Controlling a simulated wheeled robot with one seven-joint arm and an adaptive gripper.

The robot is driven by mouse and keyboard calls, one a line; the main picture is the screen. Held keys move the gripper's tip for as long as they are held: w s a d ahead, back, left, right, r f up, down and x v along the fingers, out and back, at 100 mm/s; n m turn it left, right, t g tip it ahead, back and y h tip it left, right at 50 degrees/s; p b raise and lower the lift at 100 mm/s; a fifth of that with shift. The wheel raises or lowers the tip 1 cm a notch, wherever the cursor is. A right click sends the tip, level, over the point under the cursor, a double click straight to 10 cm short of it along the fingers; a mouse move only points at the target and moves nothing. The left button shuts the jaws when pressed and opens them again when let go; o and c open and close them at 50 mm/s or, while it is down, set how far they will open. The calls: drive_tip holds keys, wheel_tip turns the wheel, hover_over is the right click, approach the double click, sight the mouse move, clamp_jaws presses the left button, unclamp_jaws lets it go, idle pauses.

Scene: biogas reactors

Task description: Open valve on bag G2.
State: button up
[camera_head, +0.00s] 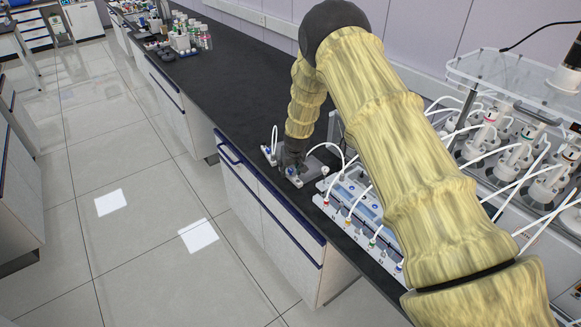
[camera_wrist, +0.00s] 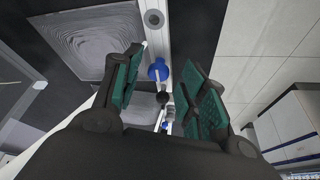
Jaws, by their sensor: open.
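My gripper (camera_head: 291,160) reaches down at the bench's front edge, beside a small white rail with blue valve parts (camera_head: 292,172). In the wrist view my gripper (camera_wrist: 163,60) is open, with green pads on both sides of a blue valve (camera_wrist: 158,71). A dark round knob (camera_wrist: 163,97) also lies between the pads. I cannot tell whether either pad touches the valve. A grey bag (camera_wrist: 80,50) lies left of the rail (camera_wrist: 181,42) in the wrist view. No G2 label is readable, and my gripper hides part of the valve.
A second row of valves with coloured rings and white tubes (camera_head: 345,215) stands to the right on the bench. Reactor bottles (camera_head: 490,130) stand behind my arm. Bottles (camera_head: 190,38) crowd the far bench. The black benchtop (camera_head: 235,95) between is clear.

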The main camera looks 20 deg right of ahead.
drive_tip(key=shift+w+d+f, duration=0.15)
drive_tip(key=shift+w+f, duration=0.15)
drive_tip(key=shift+w, duration=0.15)
drive_tip(key=shift+s+r, duration=0.75)
drive_tip(key=shift+s, duration=0.25)
drive_tip(key=shift+s+r, duration=0.35)
drive_tip(key=c, duration=0.3)
drive_tip(key=shift+r, duration=0.1)
drive_tip(key=c, duration=0.3)
drive_tip(key=shift+w+f, duration=0.7)
drive_tip(key=shift+f, duration=0.25)
clamp_jaws()
drive_tip(key=shift+o, duration=1)
unclamp_jaws()
drive_tip(key=shift+s+r, duration=0.2)
drive_tip(key=shift+s, duration=0.05)
drive_tip(key=o, duration=0.3)
drive_tip(key=shift+o, duration=0.5)
drive_tip(key=shift+w+f, duration=0.2)
drive_tip(key=shift+w, duration=0.05)
drive_tip(key=v, duration=1.2)
